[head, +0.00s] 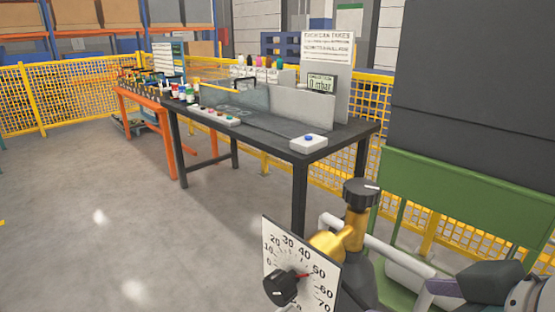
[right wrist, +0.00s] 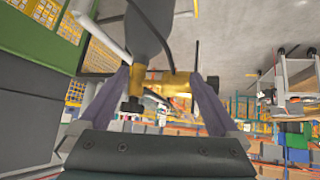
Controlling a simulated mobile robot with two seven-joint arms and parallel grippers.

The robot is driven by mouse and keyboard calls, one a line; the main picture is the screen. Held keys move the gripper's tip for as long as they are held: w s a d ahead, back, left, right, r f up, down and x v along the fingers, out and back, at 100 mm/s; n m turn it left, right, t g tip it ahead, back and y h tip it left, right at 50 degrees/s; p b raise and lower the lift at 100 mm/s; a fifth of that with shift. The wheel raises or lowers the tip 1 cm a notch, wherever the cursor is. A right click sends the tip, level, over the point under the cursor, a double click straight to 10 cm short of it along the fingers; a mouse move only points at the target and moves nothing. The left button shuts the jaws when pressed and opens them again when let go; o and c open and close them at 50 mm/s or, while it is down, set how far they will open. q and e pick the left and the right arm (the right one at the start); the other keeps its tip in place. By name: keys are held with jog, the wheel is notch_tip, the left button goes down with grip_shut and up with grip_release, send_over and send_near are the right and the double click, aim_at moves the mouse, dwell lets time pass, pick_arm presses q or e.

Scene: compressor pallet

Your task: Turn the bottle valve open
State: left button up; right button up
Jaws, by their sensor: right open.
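The bottle valve has a black round handwheel (head: 361,192) with a white mark on top of a brass body (head: 355,230). It stands upright on a dark grey bottle (head: 362,280) in the lower right of the head view. A brass regulator with a white dial plate (head: 302,262), red needle and black knob (head: 281,287) sits at its left. My right gripper (right wrist: 160,76) is open and empty. In the right wrist view, upside down, the brass valve body (right wrist: 165,88) and handwheel (right wrist: 134,104) appear between its fingers, beyond the tips. My left gripper is out of view.
A green frame (head: 455,195) with a dark panel stands right behind the bottle. A light grey rail (head: 395,258) runs beside the bottle. A dark workbench (head: 270,140) with a blue-button box (head: 309,142) stands behind. The floor at left is clear.

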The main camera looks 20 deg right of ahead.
aim_at(373, 200)
jog(key=w+d+t+b, duration=0.1)
jog(key=w+t+b, duration=0.1)
jog(key=w, duration=0.4)
jog(key=w+d+r+t+b, duration=0.1)
jog(key=w+d+t+b, duration=0.1)
jog(key=w+t+b, duration=0.1)
jog(key=w+d+r+t+y+b, duration=0.1)
jog(key=w+t, duration=0.3)
jog(key=w, duration=0.4)
jog(key=shift+w+d+r+b, duration=0.2)
jog(key=shift+w+d+b, duration=0.15)
jog(key=shift+d+b, duration=0.45)
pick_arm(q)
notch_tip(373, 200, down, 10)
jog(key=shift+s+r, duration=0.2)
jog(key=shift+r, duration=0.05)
pick_arm(e)
jog(key=shift+a, duration=0.1)
jog(key=c, duration=1.3)
jog(key=shift+c, duration=0.3)
